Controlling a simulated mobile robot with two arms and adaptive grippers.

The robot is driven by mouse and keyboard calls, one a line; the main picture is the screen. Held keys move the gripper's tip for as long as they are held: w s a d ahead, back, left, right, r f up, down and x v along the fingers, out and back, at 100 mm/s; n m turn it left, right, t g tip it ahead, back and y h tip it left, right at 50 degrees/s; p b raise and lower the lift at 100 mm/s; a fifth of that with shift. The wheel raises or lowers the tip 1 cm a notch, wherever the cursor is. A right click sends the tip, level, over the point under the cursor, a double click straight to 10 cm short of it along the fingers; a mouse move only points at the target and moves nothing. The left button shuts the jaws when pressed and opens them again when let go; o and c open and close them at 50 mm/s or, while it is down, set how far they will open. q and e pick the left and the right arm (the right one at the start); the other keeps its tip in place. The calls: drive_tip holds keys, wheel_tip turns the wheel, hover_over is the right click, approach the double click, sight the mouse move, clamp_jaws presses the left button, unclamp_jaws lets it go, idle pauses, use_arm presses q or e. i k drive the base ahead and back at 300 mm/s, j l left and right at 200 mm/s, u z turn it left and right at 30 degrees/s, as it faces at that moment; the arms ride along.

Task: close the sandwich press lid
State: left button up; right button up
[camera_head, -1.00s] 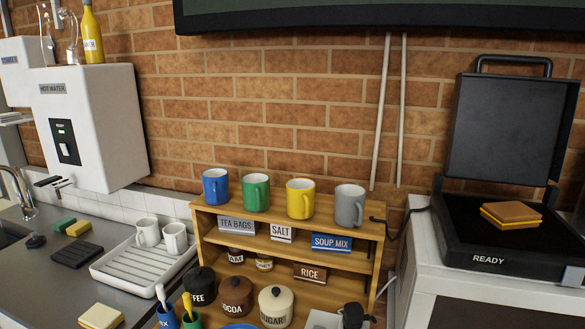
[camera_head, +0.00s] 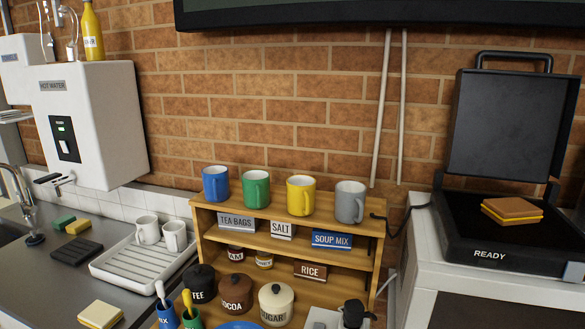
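The sandwich press is at the right in the head view. Its black lid (camera_head: 503,125) stands open, raised almost upright at the back, with a bar handle (camera_head: 514,57) along its top edge. The press base (camera_head: 484,256) is dark, marked READY on its front, and sits on a white cabinet. A sandwich (camera_head: 512,210) with brown bread and a yellow filling lies on the lower plate. Neither of my grippers shows in this view.
Left of the press stands a wooden shelf (camera_head: 263,243) with several mugs on top and jars below. A white drying rack (camera_head: 140,265), a sink tap (camera_head: 17,190) and a hot water unit (camera_head: 91,123) are further left. A dark screen (camera_head: 380,14) hangs above.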

sight(517, 126)
drive_tip(key=z, duration=0.35)
drive_tip(key=l+z, duration=0.15)
drive_tip(key=z, duration=0.6)
drive_tip(key=l, duration=0.1)
